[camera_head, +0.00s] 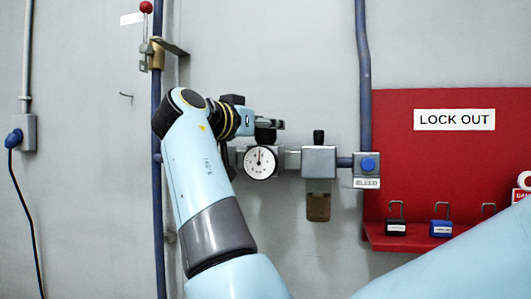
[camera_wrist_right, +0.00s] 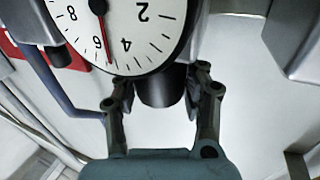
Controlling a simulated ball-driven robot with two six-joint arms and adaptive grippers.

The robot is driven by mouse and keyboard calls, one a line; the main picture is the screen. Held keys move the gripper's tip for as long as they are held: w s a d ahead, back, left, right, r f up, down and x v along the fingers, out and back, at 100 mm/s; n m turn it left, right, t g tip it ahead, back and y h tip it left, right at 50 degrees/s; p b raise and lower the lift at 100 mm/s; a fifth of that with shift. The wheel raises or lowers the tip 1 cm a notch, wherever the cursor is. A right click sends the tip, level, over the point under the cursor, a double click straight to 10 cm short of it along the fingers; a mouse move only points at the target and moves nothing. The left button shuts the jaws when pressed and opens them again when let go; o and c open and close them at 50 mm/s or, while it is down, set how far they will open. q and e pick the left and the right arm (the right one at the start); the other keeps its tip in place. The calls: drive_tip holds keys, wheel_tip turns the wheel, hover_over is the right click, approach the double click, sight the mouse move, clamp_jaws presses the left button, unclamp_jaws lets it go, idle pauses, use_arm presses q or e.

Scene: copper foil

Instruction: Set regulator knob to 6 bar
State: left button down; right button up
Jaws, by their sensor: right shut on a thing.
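The regulator's dark knob (camera_wrist_right: 160,92) sits between the two fingertips of my right gripper (camera_wrist_right: 158,82) in the wrist view. The fingers are shut on it from both sides. In the head view my right gripper (camera_head: 268,125) is at the knob (camera_head: 265,136) just above the gauge, which hides most of it. The round white gauge (camera_head: 261,162) shows its needle pointing almost straight up. The gauge appears upside down in the wrist view (camera_wrist_right: 125,30), its red needle between 4 and 6, near 5. My left gripper is not in view.
Right of the gauge are a grey unit with a brown bowl (camera_head: 318,207) and a blue-button block (camera_head: 367,169). A red lock-out board (camera_head: 450,100) with padlocks is at right. Blue pipes (camera_head: 364,60) run along the wall. A red-knobbed lever (camera_head: 146,8) is upper left.

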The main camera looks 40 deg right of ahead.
drive_tip(key=m+g+b, duration=0.1)
drive_tip(key=g, duration=0.1)
drive_tip(key=m+g+h+b, duration=0.1)
drive_tip(key=m+g+b, duration=0.1)
drive_tip(key=g, duration=0.1)
drive_tip(key=shift+f+g+b, duration=0.2)
drive_tip(key=shift+g+b, duration=0.1)
drive_tip(key=shift+r+m+g+b, duration=0.1)
drive_tip(key=shift+m+g+b, duration=0.85)
drive_tip(key=shift+m+g, duration=1.05)
drive_tip(key=shift+g+y, duration=0.3)
drive_tip(key=shift+g, duration=0.3)
drive_tip(key=o, duration=1.2)
drive_tip(key=shift+a+r, duration=0.1)
drive_tip(key=v, duration=0.7)
drive_tip(key=shift+a, duration=0.15)
